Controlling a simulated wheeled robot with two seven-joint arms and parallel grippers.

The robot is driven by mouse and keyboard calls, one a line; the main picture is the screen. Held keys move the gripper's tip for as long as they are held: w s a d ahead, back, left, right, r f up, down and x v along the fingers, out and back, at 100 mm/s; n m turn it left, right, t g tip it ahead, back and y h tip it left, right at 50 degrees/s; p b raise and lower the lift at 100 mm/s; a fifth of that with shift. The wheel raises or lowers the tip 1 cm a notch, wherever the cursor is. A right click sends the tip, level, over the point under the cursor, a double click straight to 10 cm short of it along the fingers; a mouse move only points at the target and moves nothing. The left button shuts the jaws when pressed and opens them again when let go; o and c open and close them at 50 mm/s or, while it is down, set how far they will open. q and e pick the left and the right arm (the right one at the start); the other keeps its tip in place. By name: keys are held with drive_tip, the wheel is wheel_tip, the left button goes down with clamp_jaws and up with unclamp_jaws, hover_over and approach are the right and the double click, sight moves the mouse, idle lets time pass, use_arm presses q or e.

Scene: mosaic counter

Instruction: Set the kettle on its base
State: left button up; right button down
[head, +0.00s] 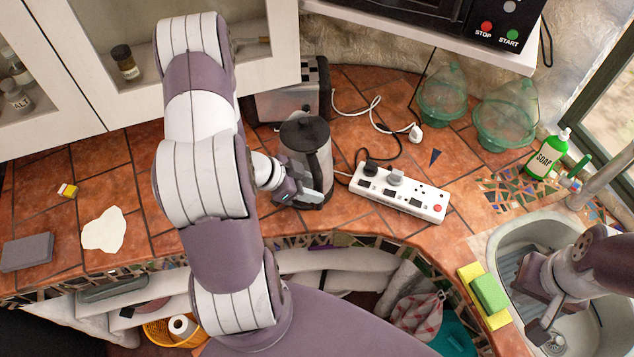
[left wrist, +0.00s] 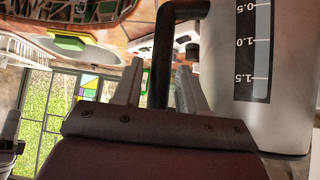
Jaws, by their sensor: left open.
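The kettle (head: 305,140), grey with a dark lid and black handle, stands upright on the tiled counter beside my left gripper (head: 303,190). In the left wrist view, its grey body (left wrist: 228,80) with a dark volume scale fills the right side. There the black handle (left wrist: 162,55) passes between the two fingers of my left gripper (left wrist: 158,88), which is open. I cannot make out the base separately; the kettle's foot is partly hidden by the gripper. My right gripper (head: 545,305) is over the sink at the right; its jaw opening is unclear.
A power strip (head: 425,205) with plugs and cords lies right of the kettle. A toaster (head: 285,103) stands behind it. Green glass vessels (head: 505,120), a soap bottle (head: 547,157) and the sink (head: 500,240) are further right. Sponges (head: 488,293) lie on the sink's edge.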

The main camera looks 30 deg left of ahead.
use_arm(q)
drive_tip(key=p+v, duration=0.7)
drive_tip(key=v, duration=0.1)
idle(0.4)
